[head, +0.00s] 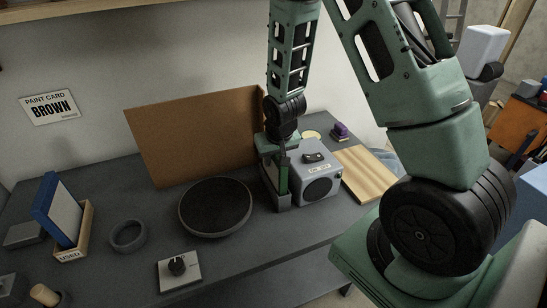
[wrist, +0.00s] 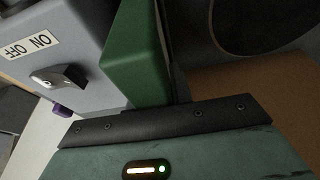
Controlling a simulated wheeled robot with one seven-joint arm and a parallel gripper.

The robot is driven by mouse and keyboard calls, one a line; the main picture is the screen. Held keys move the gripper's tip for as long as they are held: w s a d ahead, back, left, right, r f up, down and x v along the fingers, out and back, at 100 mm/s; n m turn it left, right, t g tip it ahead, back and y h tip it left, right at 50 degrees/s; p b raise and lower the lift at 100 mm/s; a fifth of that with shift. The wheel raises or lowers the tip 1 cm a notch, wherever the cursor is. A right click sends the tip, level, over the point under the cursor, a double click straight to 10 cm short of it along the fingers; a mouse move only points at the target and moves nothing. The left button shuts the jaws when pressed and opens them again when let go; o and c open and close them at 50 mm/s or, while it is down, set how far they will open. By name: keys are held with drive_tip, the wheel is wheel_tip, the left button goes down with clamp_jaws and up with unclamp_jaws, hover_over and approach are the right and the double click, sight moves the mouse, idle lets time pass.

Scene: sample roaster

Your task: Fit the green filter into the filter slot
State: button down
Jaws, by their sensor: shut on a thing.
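The green filter (head: 283,180) is upright at the left side of the grey roaster (head: 316,178). My gripper (head: 281,150) is shut on its upper part from above. In the wrist view the filter (wrist: 136,60) is a green slab beside the roaster's grey wall (wrist: 60,40), which carries an ON/OFF label and a knob. The filter slot (head: 283,203) is the dark grey holder at the roaster's left side. The filter's lower end is at this holder. I cannot tell how deep it sits, and my gripper hides its top.
A tall brown board (head: 195,135) stands behind. A round dark tray (head: 215,207) lies to the left of the roaster. A blue panel (head: 58,210) leans in a wooden box marked USED (head: 78,236). A wooden board (head: 365,172) lies to the right, with a small purple thing (head: 340,131) behind.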

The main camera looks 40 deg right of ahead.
drive_tip(key=c, duration=1.3)
unclamp_jaws()
drive_tip(key=shift+f, duration=0.1)
drive_tip(key=shift+o, duration=0.2)
drive_tip(key=shift+r, duration=0.25)
drive_tip(key=b+v, duration=0.1)
drive_tip(key=v, duration=1)
drive_tip(key=shift+s+r, duration=0.15)
drive_tip(key=shift+r, duration=0.05)
drive_tip(key=shift+s+a+r, duration=0.1)
drive_tip(key=shift+a+r, duration=0.05)
drive_tip(key=shift+a, duration=0.2)
drive_tip(key=s+a+r+n+g+y, duration=0.15)
drive_tip(key=s+a+n, duration=0.35)
drive_tip(key=a, duration=0.8)
drive_tip(key=s+a+r+n+g, duration=0.1)
drive_tip(key=s+a+n, duration=0.2)
drive_tip(key=s+a, duration=0.2)
drive_tip(key=s+a+r+n, duration=0.2)
drive_tip(key=s+a, duration=0.3)
drive_tip(key=s, duration=0.5)
drive_tip(key=shift+s+n+g, duration=0.35)
drive_tip(key=shift+s+n, duration=0.05)
drive_tip(key=shift+n, duration=0.1)
